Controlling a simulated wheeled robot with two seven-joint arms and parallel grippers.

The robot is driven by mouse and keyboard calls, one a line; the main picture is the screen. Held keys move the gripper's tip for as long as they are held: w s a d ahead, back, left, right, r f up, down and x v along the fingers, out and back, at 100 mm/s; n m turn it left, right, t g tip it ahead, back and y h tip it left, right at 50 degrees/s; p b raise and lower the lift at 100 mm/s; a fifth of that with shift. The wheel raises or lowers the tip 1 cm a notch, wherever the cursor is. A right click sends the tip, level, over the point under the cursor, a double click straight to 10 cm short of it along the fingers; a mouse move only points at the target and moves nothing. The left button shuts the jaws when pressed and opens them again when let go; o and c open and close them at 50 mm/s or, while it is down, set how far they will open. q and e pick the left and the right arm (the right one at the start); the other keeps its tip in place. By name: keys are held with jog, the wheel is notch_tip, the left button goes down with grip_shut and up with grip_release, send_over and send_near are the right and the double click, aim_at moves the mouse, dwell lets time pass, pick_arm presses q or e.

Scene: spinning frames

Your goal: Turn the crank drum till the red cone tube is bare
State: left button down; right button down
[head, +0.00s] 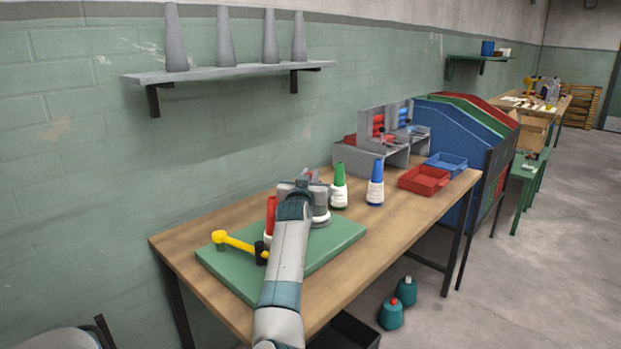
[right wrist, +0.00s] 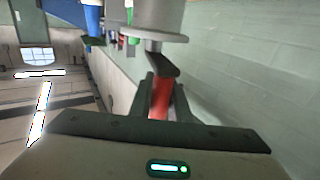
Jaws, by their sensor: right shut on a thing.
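The red cone tube (head: 271,214) stands on the green board (head: 338,240), left of my right arm; its upper part is bare red and whitish thread shows low down, partly hidden. The grey crank drum (head: 321,215) is just beyond my wrist, mostly covered by it. In the right wrist view the drum (right wrist: 150,15) has a dark crank arm (right wrist: 164,65) with a red handle (right wrist: 160,104). My right gripper (right wrist: 160,88) is shut on this red handle; its fingers lie on both sides. My left gripper is not in view.
Green (head: 339,187) and blue (head: 375,185) cone tubes with white thread stand behind. Red (head: 424,180) and blue (head: 446,165) trays sit at the right. The table's near left part is clear.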

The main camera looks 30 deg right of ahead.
jog(key=shift+r, duration=0.2)
jog(key=c, duration=1.7)
grip_release()
jog(key=shift+o, duration=0.3)
jog(key=shift+f, duration=0.1)
